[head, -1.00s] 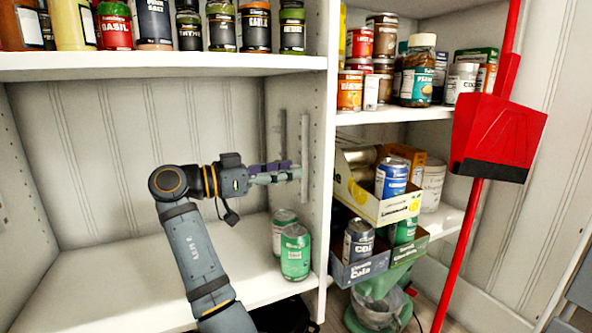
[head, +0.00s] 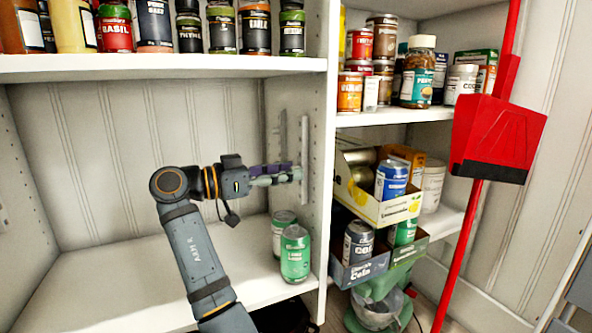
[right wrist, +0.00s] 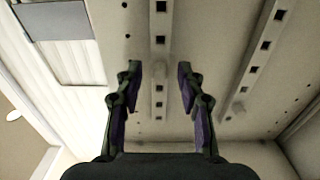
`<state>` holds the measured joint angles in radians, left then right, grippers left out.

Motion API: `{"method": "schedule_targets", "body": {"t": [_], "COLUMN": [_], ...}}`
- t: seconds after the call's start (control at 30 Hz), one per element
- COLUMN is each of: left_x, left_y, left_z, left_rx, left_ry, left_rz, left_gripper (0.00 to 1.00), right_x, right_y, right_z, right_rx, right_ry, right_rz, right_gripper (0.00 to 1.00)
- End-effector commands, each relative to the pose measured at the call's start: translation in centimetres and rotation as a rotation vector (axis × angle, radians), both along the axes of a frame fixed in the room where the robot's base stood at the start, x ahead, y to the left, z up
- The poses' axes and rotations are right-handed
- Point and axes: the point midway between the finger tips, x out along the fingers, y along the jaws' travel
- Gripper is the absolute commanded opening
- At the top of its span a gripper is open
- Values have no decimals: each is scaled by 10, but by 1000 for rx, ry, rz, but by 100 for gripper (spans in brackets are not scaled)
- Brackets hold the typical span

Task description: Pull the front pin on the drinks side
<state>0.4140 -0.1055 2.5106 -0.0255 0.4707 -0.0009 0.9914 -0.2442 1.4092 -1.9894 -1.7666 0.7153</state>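My right gripper (head: 298,172) reaches across the left bay to the inner face of the white upright panel (head: 318,190), at the front metal strip (head: 304,147). A second strip (head: 283,135) stands farther back. In the right wrist view my right gripper (right wrist: 158,72) is open, its two fingers apart with nothing between them. A slotted strip (right wrist: 159,40) lies beyond the gap, in line with it; another slotted strip (right wrist: 262,50) is to its right. I cannot clearly make out a pin; the fingers may hide it in the head view. My left gripper is not in view.
Two green cans (head: 295,254) stand on the lower shelf (head: 130,285) under the gripper. Spice jars (head: 256,27) line the shelf above. Right of the panel are a lemonade box (head: 372,206), a cola box (head: 358,272) and a red dustpan (head: 498,138). The left bay is otherwise clear.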

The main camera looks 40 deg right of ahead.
Motion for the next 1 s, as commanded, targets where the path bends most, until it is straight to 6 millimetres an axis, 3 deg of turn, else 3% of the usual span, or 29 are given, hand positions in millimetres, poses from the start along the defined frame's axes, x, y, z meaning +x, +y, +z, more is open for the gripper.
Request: {"method": "schedule_targets", "body": {"t": [0.47, 0.77, 1.0], "left_x": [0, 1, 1], "left_y": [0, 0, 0], "left_z": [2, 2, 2], "left_rx": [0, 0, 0], "left_ry": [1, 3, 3], "left_rz": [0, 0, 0], "left_gripper": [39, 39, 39], "right_x": [0, 0, 0], "right_y": [0, 0, 0], "right_z": [0, 0, 0], "right_rx": [0, 0, 0], "right_ry": [0, 0, 0], "right_rz": [0, 0, 0], "right_gripper": [39, 2, 0]}}
